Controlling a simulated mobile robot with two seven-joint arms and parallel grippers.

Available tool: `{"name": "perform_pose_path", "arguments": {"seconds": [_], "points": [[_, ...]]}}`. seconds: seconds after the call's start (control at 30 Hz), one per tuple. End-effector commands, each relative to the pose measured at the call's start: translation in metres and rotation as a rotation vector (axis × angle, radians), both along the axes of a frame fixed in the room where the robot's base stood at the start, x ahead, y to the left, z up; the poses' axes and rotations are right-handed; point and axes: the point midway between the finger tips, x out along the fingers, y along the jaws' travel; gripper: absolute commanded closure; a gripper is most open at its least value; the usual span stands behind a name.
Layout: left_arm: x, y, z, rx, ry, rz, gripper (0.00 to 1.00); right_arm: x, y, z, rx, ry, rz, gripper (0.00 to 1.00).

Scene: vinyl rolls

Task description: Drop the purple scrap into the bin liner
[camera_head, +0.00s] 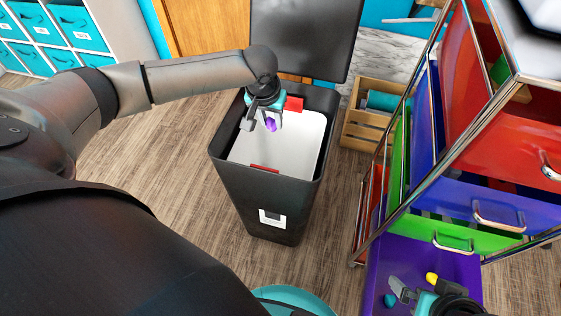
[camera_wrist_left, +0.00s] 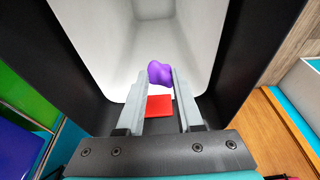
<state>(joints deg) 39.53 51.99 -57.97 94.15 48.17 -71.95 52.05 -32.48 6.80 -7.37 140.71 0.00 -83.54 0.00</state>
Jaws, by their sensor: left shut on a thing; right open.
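The purple scrap (camera_head: 270,125) is a small crumpled lump. My left gripper (camera_head: 262,118) is shut on it and holds it over the open bin. In the left wrist view the scrap (camera_wrist_left: 160,72) sits between the two fingertips (camera_wrist_left: 159,80), with the white bin liner (camera_wrist_left: 150,20) beyond it. The bin liner (camera_head: 297,150) lines the inside of the tall black bin (camera_head: 262,190), whose lid (camera_head: 302,40) stands up at the back. My right gripper (camera_head: 412,295) is open at the lower right, near a purple drawer (camera_head: 385,262).
Red tabs (camera_head: 294,104) show at the liner's edge. To the right stands a metal-framed cart with red, blue and green drawers (camera_head: 490,205), some pulled out. A yellow piece (camera_head: 431,278) and a teal piece (camera_head: 389,300) lie in the purple drawer. A wooden crate (camera_head: 368,128) stands behind.

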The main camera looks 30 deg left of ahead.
Motion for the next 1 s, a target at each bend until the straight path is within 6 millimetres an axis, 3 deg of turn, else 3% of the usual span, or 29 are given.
{"name": "perform_pose_path", "arguments": {"seconds": [0.3, 0.33, 0.6, 1.0], "points": [[0.0001, 0.0, 0.0, 0.0, 0.0, 0.0, 1.0, -0.0002, -0.0003, 0.002, 0.0, -0.003, 0.0, 0.0], [0.0001, -0.0001, 0.0, 0.0, 0.0, 0.0, 0.61, -0.0002, -0.0003, 0.002, 0.0, -0.003, 0.0, 0.0], [0.0001, -0.0001, -0.0002, 0.0, 0.0, 0.0, 0.31, -0.0001, -0.0004, 0.002, 0.0, -0.004, 0.0, 0.0], [-0.0009, -0.0004, 0.004, -0.001, 0.0, 0.0, 0.3, 0.0005, -0.0002, 0.0035, 0.0, -0.004, 0.0, 0.0]]}}
